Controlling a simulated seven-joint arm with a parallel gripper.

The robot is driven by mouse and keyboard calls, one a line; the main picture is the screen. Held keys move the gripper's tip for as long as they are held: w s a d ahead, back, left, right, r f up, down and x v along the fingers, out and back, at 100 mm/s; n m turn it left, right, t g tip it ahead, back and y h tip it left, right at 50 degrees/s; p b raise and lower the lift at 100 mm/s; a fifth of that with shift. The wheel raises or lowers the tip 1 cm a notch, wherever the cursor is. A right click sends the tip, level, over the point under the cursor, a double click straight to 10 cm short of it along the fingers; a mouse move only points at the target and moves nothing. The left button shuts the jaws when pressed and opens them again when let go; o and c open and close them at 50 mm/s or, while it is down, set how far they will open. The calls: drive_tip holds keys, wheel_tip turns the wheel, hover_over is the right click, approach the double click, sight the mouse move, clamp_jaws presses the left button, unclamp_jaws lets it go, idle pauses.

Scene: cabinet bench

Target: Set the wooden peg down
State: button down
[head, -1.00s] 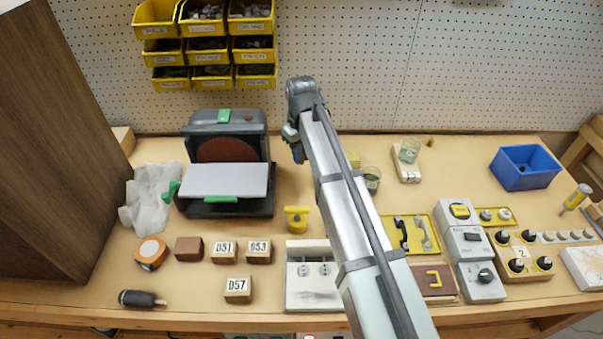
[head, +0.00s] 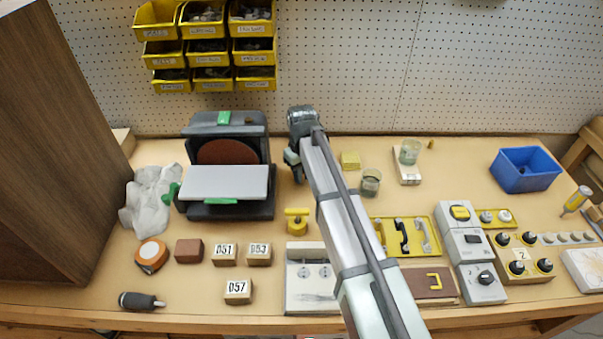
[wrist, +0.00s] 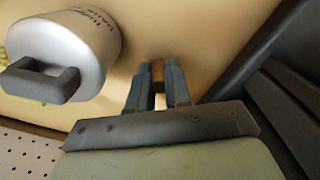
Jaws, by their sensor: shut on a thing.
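My gripper (wrist: 158,92) is shut on the wooden peg (wrist: 158,71), a small brown piece between the fingertips in the wrist view. The peg is close above the tan bench top; I cannot tell whether it touches. In the head view my gripper (head: 297,174) points down at the back of the bench, just right of the sander (head: 228,150). The peg cannot be made out there.
A silver cylinder with a dark handle (wrist: 65,55) stands close beside my gripper in the wrist view. The sander's dark body (wrist: 255,60) is on the other side. A yellow block (head: 350,160) and a glass (head: 371,182) stand to the right in the head view.

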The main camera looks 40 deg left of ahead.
drive_tip(key=c, duration=1.1)
unclamp_jaws()
drive_tip(key=shift+o, duration=0.2)
wheel_tip(320, 180, up, 12)
drive_tip(key=shift+r, duration=0.1)
